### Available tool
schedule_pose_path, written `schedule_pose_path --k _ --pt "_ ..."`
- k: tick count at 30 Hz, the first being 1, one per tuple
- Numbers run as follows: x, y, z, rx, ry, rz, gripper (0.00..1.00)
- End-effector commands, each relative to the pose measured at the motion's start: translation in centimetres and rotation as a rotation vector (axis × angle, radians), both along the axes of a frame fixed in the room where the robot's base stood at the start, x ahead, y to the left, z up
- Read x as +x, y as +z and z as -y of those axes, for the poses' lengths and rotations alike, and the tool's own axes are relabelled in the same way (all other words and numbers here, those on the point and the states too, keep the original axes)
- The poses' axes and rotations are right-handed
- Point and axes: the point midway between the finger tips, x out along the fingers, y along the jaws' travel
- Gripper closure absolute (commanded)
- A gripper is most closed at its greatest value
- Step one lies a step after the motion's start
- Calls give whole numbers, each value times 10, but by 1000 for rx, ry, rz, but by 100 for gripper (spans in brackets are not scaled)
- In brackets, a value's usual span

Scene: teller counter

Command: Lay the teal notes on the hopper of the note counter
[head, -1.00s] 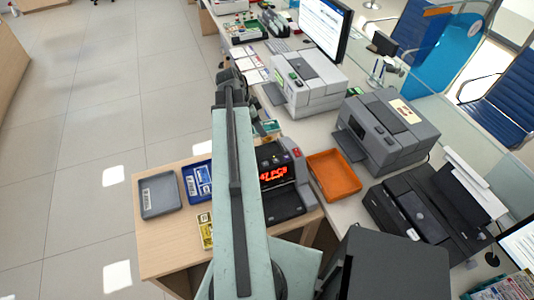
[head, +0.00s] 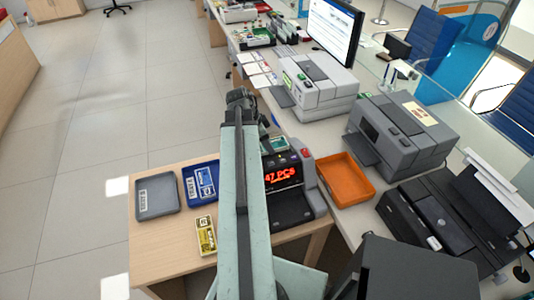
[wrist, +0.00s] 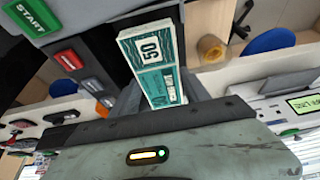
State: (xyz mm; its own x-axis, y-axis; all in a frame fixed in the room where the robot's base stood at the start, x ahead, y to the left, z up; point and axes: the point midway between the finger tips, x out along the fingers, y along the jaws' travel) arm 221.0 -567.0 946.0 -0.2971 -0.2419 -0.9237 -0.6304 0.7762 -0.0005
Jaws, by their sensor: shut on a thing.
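The teal notes (wrist: 152,55), a banded bundle marked 50, stand out from between the jaws of my gripper (wrist: 156,82) in the wrist view. My gripper is shut on them. In the head view the teal notes (head: 278,145) show as a small patch just beyond the top of the note counter (head: 292,205), whose red display reads 47 PCS. The counter's START button (wrist: 28,15) and red button (wrist: 68,59) are close on the left in the wrist view. My arm hides part of the counter. I cannot tell whether the notes touch the hopper.
A grey tray (head: 157,210), a blue tray (head: 190,196) and a yellow bundle (head: 206,234) are left of my arm on the wooden table (head: 165,255). An orange tray (head: 346,199) is right of the counter. Grey machines and a black printer (head: 435,225) stand farther right.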

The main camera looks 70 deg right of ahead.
Motion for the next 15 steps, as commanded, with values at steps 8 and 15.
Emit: schedule_pose_path --k 8,15 --pt "0 -39 0 0 0 0 96" --pt "1 -35 0 0 1 0 96"
